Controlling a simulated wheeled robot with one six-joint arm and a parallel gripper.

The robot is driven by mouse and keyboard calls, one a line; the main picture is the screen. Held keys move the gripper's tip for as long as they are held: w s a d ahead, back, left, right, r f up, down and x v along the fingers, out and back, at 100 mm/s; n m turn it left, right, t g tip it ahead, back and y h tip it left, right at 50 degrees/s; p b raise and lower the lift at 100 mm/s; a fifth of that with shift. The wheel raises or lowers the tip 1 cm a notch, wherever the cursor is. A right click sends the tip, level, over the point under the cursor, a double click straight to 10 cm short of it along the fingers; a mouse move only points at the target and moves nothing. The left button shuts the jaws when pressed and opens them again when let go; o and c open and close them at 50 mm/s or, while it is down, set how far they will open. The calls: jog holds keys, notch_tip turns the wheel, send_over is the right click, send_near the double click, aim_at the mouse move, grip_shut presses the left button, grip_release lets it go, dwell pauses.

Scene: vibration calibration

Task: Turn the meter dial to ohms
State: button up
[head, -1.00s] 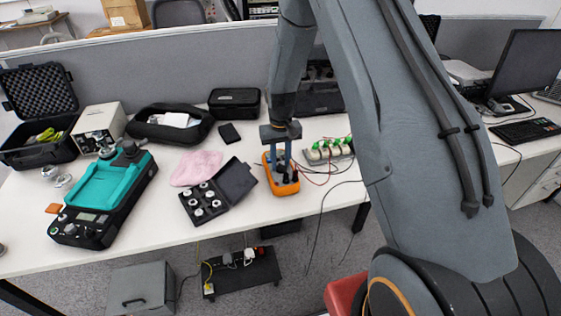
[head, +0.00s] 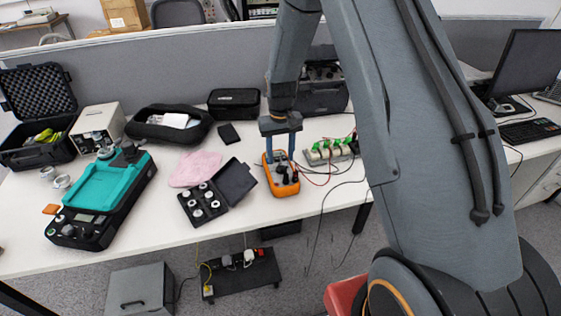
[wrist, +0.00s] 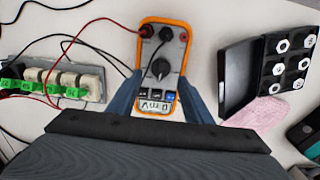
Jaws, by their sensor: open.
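The meter (head: 287,189) is an orange-edged handheld multimeter lying face up near the table's front edge. In the wrist view the meter (wrist: 169,26) shows a dark round dial (wrist: 160,67) at its middle. Its display (wrist: 157,103) reads "0 mV", upside down in this view. Red and black leads plug into its far end in the wrist view. My gripper (head: 281,157) is above the meter, pointing down. In the wrist view my gripper (wrist: 162,92) is open, with one blue-grey finger on each side of the meter's display end. Nothing is between the fingers except the meter below.
A terminal strip with green clips (head: 328,150) sits right of the meter, with loose leads between. An open black case of round weights (head: 204,203) lies left. A pink cloth (head: 196,168) and a teal device (head: 108,190) are farther left.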

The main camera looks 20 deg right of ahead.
jog(key=shift+r+b, duration=0.5)
jog(key=shift+r, duration=1.85)
